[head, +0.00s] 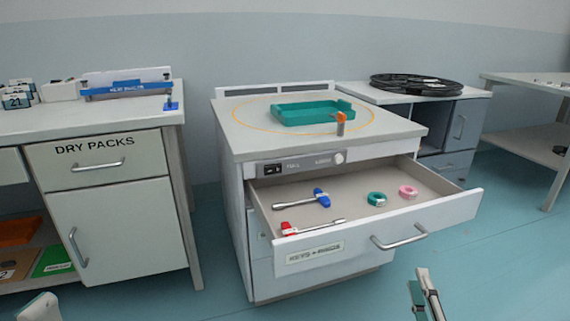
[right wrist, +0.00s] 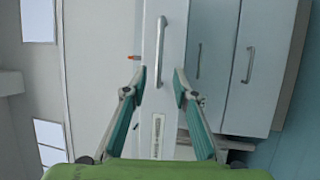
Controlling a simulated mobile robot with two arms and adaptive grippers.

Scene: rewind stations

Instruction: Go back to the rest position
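My right gripper (head: 427,285) is at the bottom right of the head view, in front of the open drawer (head: 440,221) and apart from it. In the right wrist view its two fingers (right wrist: 160,84) stand well apart with nothing held between them; the drawer's front with its handle lies beyond them. A pale piece of my left gripper (head: 40,307) shows at the bottom left corner of the head view. Its fingertips are cut off, so its opening is hidden.
The drawer sticks out of the middle cabinet. It holds a blue-handled tool (head: 320,197), a red-handled tool (head: 290,229), a green ring (head: 377,199) and a pink ring (head: 408,191). A teal tray (head: 312,112) is on top. The floor at right is clear.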

